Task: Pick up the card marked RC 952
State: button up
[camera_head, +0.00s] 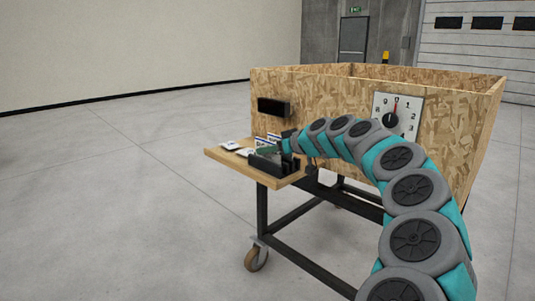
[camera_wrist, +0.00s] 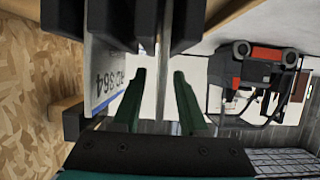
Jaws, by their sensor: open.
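In the head view my gripper (camera_head: 270,152) is at the black slotted rack (camera_head: 265,164) on a small wooden shelf (camera_head: 222,157). Cards with blue-edged labels (camera_head: 262,141) stand upright there, too small to read. In the wrist view my gripper (camera_wrist: 159,75) is open, its two green fingers pointing at the dark rack blocks (camera_wrist: 185,22). A pale thin upright edge (camera_wrist: 163,55), perhaps a card, shows between the fingertips, apparently untouched. Left of the fingers is a card (camera_wrist: 102,75) whose partly hidden label seems to end in 364. I cannot read RC 952 anywhere.
A chipboard crate (camera_head: 335,95) on a black wheeled frame stands behind the shelf, with a black box (camera_head: 274,107) and a numbered dial (camera_head: 397,112) on its wall. White flat items (camera_head: 236,147) lie on the shelf's left. Floor to the left is clear.

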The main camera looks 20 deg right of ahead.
jog(key=shift+w+a+f, duration=0.1)
jog(key=shift+w+f, duration=0.05)
jog(key=shift+w, duration=0.15)
grip_shut()
dwell(0.4)
